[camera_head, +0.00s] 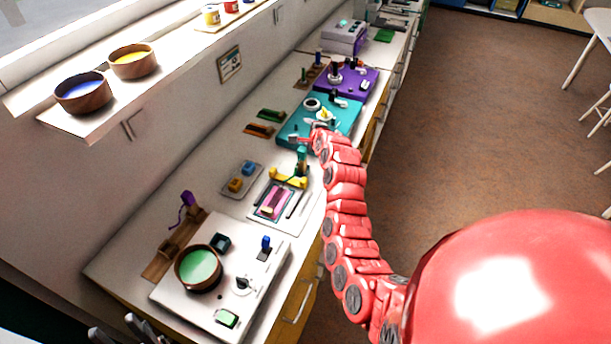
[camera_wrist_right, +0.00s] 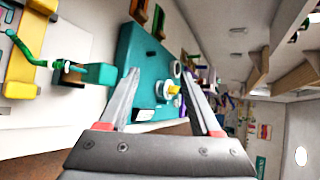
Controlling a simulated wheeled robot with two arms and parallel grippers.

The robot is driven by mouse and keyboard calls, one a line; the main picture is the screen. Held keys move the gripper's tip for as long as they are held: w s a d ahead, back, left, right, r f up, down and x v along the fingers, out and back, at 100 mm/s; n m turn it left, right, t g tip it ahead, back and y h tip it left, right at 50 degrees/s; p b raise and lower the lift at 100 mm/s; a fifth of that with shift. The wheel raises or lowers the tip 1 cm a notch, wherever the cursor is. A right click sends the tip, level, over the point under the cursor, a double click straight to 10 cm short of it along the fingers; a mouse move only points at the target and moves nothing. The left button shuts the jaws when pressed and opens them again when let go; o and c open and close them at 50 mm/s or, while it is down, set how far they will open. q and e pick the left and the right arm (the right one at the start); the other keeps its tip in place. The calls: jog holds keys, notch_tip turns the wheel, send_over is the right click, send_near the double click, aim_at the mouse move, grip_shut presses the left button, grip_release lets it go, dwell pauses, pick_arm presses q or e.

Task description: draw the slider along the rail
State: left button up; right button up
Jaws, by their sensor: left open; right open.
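The teal board (camera_head: 290,130) lies on the long counter, with a yellow knob (camera_head: 324,114), a white ring (camera_head: 312,104) and a small dark-topped part (camera_head: 335,95). I cannot tell for certain which part is the slider or its rail. My right gripper (camera_head: 300,131) is open and empty at the near edge of this board. In the right wrist view its open fingers (camera_wrist_right: 160,78) frame the teal board (camera_wrist_right: 133,48), with the yellow knob (camera_wrist_right: 173,90) between them and a white strip (camera_wrist_right: 146,114) beside the left finger. My left gripper (camera_head: 116,333) is open at the bottom left, partly cut off.
A shelf with bowls (camera_head: 83,93) overhangs the left.

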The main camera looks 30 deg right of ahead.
jog(key=s+r+m+g+y, duration=0.2)
jog(key=s+g, duration=0.2)
jog(key=s, duration=0.3)
jog(key=s+r+m+g+y, duration=0.3)
jog(key=s+g, duration=0.2)
jog(key=s, duration=0.1)
jog(key=b, duration=0.3)
send_near(304, 179)
jog(key=p+x, duration=0.2)
jog(key=x, duration=0.4)
jog(key=shift+a+f, duration=0.15)
jog(key=shift+f, duration=0.15)
jog(key=shift+x, duration=0.9)
grip_shut()
